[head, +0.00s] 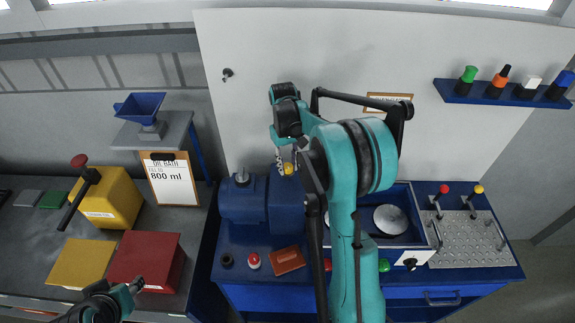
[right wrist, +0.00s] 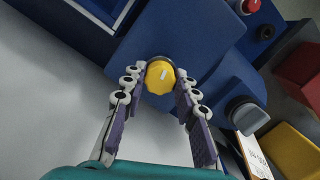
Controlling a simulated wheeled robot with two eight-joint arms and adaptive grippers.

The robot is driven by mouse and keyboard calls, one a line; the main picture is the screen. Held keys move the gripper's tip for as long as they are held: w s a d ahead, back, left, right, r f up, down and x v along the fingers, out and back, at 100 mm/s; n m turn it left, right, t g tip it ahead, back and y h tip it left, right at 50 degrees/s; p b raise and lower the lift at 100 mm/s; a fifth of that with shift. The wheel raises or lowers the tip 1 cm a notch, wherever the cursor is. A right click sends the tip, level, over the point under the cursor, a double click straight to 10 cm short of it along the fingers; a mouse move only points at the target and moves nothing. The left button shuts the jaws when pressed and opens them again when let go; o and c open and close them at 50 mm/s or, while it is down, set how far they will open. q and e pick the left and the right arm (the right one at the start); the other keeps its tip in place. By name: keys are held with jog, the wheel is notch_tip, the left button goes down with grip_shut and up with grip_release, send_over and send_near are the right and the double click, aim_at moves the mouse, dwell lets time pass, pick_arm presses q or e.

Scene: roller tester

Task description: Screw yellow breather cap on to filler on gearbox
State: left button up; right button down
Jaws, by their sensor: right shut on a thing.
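The yellow breather cap (right wrist: 160,78) is between the fingertips of my right gripper (right wrist: 158,88), which is shut on it. In the head view the cap (head: 288,169) shows just above the top of the blue gearbox (head: 284,208), below my right gripper (head: 287,160). In the right wrist view the cap is over a dark ring on the gearbox (right wrist: 200,30); the filler itself is hidden, and I cannot tell whether the threads are engaged. My left gripper (head: 134,287) is low at the left, away from the gearbox; its jaws are too small to read.
A blue motor (head: 242,204) adjoins the gearbox. A red button (head: 253,261) and a brown-red plate (head: 287,260) lie in front. A red box (head: 147,261) and yellow container (head: 108,200) stand left. A shelf of coloured bottles (head: 500,92) is at upper right.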

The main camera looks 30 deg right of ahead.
jog(key=m, duration=0.5)
jog(key=shift+d+m+y, duration=0.1)
jog(key=shift+m+y, duration=0.2)
jog(key=shift+m, duration=0.1)
jog(key=shift+m+b, duration=0.3)
jog(key=shift+m, duration=0.9)
jog(key=shift+m+t, duration=0.3)
jog(key=shift+m, duration=0.6)
jog(key=c, duration=0.8)
grip_release()
jog(key=shift+o, duration=0.2)
jog(key=shift+r, duration=0.1)
